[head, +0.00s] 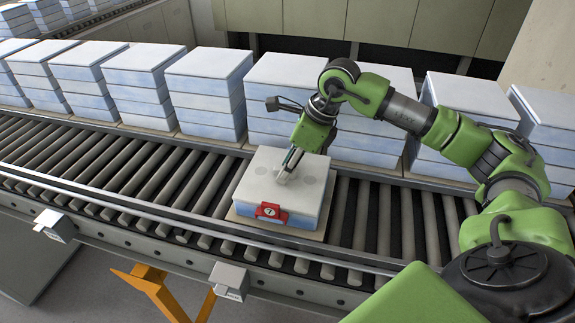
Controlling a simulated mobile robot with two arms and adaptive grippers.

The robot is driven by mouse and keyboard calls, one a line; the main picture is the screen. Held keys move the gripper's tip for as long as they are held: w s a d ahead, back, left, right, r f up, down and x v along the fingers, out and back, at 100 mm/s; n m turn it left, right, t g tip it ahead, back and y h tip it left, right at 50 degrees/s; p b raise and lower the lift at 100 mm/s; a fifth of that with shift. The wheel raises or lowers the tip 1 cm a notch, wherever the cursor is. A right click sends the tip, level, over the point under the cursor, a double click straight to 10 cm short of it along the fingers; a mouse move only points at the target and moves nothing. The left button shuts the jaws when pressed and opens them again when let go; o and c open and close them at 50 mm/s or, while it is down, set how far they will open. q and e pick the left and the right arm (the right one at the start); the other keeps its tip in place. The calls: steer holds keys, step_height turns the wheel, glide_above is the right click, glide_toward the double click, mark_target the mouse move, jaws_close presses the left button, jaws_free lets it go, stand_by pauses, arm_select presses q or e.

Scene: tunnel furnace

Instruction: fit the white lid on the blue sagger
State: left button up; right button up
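The white lid (268,192) lies over the blue sagger (298,222) on the roller conveyor. Only a low blue band of the sagger shows under the lid's front edge, so I cannot tell whether the lid is fully seated. My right gripper (286,176) reaches down from above, its fingertips at the middle of the lid's top. Its fingers are small and partly hidden, so I cannot tell whether they are closed on anything. My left gripper is not in view.
A red tag with a white round mark (270,211) is at the sagger's front. The sagger stands on a thin beige plate (240,220). Stacks of blue saggers with white tops (205,90) line the conveyor behind it. Bare rollers (150,165) extend to both sides.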

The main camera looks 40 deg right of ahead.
steer(key=v, duration=1.2)
